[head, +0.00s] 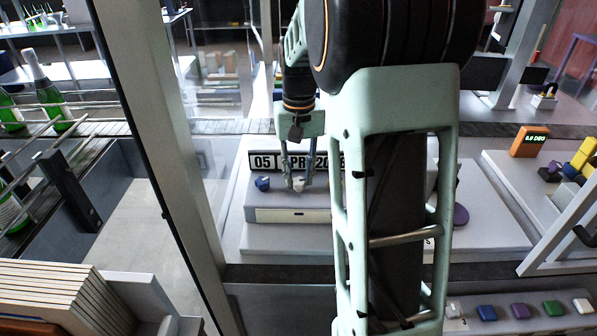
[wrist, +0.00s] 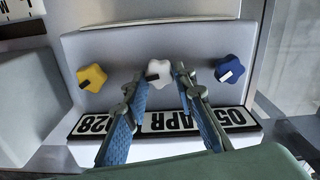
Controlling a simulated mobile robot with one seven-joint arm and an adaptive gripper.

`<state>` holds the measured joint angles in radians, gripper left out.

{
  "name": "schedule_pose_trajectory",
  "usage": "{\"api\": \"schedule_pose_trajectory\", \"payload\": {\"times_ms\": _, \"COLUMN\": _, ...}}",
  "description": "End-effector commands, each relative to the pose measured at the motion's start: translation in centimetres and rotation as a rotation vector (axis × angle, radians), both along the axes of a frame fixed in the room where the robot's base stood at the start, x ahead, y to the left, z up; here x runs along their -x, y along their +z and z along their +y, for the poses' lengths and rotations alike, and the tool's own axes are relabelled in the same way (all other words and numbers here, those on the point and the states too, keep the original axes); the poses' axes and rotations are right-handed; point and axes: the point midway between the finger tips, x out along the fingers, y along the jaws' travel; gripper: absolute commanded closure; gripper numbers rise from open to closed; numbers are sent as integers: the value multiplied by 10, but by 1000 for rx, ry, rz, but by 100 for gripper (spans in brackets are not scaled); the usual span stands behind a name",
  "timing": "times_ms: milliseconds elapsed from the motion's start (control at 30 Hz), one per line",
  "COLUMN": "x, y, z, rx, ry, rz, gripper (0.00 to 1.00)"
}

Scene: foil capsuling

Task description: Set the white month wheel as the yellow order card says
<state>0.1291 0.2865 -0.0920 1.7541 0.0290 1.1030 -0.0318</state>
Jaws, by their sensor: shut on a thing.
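The white month wheel (wrist: 158,72) is a lobed knob with a dark mark, in the middle of a grey date unit (head: 270,200). My gripper (wrist: 159,76) has its blue-padded fingers on either side of the white wheel, shut on it. In the head view my gripper (head: 299,183) reaches down to the white wheel, and my arm hides part of the unit. I cannot make out a readable yellow order card in either view.
A blue wheel (wrist: 229,69) and a yellow wheel (wrist: 92,77) flank the white one closely. An orange display (head: 529,141) stands at the right. Green bottles (head: 56,100) stand at the left.

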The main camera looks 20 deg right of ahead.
Motion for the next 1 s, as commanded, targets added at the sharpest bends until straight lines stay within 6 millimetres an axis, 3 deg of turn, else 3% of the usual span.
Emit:
{"api": "schedule_pose_trajectory", "payload": {"times_ms": 400, "x": 0, "y": 1, "z": 0, "rx": 0, "ry": -42, "rz": -2, "gripper": 100}}
{"api": "schedule_pose_trajectory", "payload": {"times_ms": 433, "x": 0, "y": 1, "z": 0, "rx": 0, "ry": -42, "rz": -2, "gripper": 73}}
{"api": "schedule_pose_trajectory", "payload": {"times_ms": 567, "x": 0, "y": 0, "z": 0, "rx": 0, "ry": -42, "rz": -2, "gripper": 59}}
{"api": "schedule_pose_trajectory", "payload": {"times_ms": 867, "x": 0, "y": 1, "z": 0, "rx": 0, "ry": -41, "rz": -1, "gripper": 58}}
{"api": "schedule_pose_trajectory", "payload": {"times_ms": 1000, "x": -1, "y": 14, "z": 0, "rx": 1, "ry": -41, "rz": -5, "gripper": 58}}
